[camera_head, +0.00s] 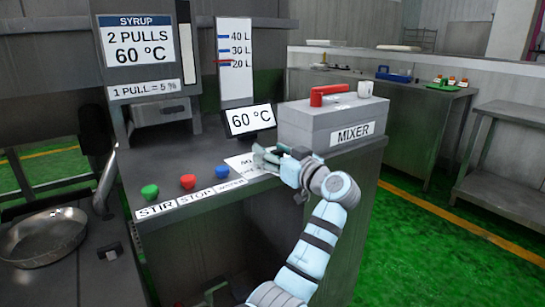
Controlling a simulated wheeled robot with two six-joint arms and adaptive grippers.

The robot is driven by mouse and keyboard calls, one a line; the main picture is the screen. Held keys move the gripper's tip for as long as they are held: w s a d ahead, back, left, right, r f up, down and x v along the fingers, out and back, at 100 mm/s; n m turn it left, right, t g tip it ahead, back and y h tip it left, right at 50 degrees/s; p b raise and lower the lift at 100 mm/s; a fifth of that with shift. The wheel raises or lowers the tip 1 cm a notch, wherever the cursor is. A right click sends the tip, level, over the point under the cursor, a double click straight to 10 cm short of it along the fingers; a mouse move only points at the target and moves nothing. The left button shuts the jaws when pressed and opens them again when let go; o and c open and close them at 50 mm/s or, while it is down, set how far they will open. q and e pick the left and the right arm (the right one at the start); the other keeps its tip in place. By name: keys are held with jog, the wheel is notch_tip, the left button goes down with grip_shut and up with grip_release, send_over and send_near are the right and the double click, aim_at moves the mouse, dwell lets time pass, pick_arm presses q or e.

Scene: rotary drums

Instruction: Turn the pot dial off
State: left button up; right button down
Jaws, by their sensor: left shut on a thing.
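A small display (251,121) just behind reads 60 °C.
Green (150,191), red (187,181) and blue (222,172) buttons line the console's front edge, left of my gripper. The mixer box (305,127) with a red lever (328,95) stands right behind my gripper. A metal pan (42,238) is at lower left.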

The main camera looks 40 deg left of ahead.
dwell(0.3)
pick_arm(q)
jog(key=o, duration=1.2)
jog(key=shift+c, duration=0.2)
jog(key=v, duration=1.2)
